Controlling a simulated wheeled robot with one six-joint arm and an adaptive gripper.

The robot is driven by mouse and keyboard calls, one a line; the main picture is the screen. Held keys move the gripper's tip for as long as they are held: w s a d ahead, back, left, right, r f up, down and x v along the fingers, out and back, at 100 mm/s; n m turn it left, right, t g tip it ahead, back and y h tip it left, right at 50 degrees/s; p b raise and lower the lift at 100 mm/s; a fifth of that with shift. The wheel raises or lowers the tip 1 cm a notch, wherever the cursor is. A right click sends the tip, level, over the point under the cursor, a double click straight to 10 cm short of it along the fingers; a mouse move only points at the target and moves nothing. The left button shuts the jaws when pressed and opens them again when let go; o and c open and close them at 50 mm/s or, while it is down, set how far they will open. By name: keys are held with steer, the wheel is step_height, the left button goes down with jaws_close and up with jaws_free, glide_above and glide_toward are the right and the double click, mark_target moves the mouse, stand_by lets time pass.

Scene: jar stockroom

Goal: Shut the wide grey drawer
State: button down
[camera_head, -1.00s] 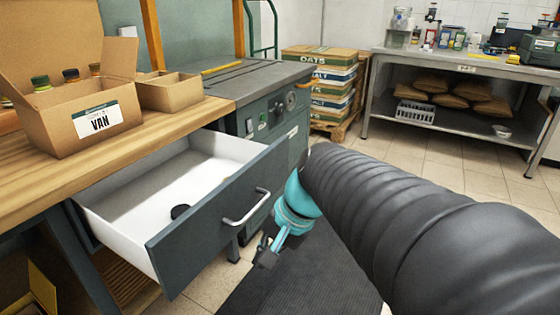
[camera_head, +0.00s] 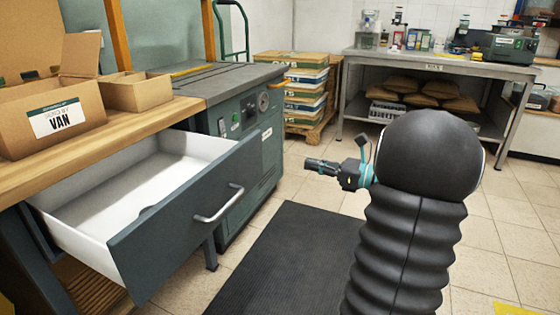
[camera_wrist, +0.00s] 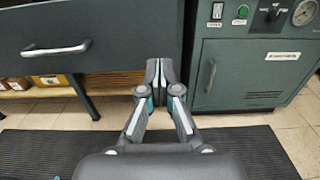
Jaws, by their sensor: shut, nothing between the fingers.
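The wide grey drawer (camera_head: 190,212) stands pulled out from under the wooden bench, its white inside showing. Its front has a silver bar handle (camera_head: 219,204). In the wrist view the drawer front (camera_wrist: 125,25) fills the upper left, with its handle (camera_wrist: 56,49) left of my fingers. My gripper (camera_head: 312,165) is shut and empty, to the right of the drawer front and apart from its handle in the head view. In the wrist view my gripper (camera_wrist: 158,68) has its fingertips together by the right end of the drawer front; I cannot tell whether they touch it.
A grey-green machine (camera_head: 242,135) with a gauge stands right of the drawer. A cardboard box marked VAN (camera_head: 55,112) and an open carton (camera_head: 137,92) sit on the wooden bench (camera_head: 130,122). A black mat (camera_head: 285,265) lies on the clear floor.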

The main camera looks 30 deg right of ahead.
mark_target(257, 153)
steer(key=x, duration=1.3)
steer(key=shift+w+a+b, duration=0.25)
steer(key=shift+a+b, duration=0.05)
